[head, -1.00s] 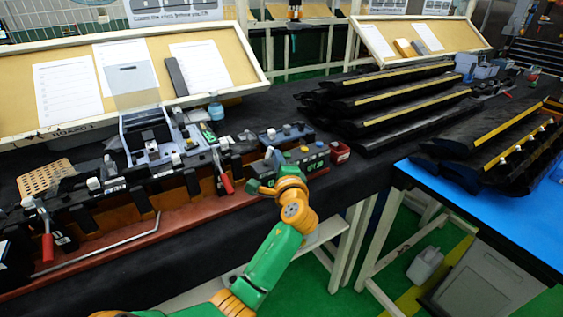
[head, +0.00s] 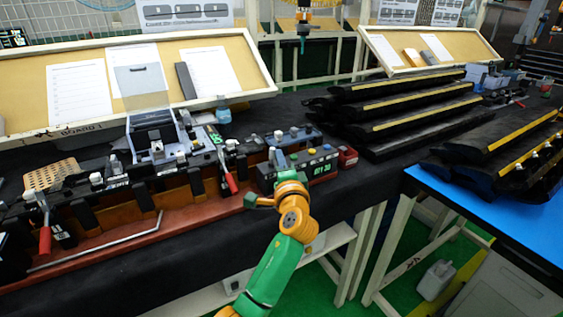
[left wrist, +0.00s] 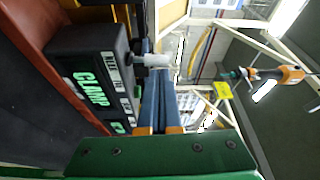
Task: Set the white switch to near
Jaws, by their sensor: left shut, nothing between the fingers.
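The white switch (left wrist: 150,61) is a pale knob sticking out of a black box (left wrist: 85,60) in the left wrist view. Green lettering reading CLAMP and small position labels lie beside it. In the head view the black box (head: 300,172) stands at the right end of the fixture. My right gripper is not in view.
The long fixture (head: 130,232) with red-handled clamps runs left along the black table. A red box (head: 347,157) sits just right of the black box. Stacked dark trim strips (head: 400,115) lie further right. A blue-topped table (head: 470,215) stands at the right.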

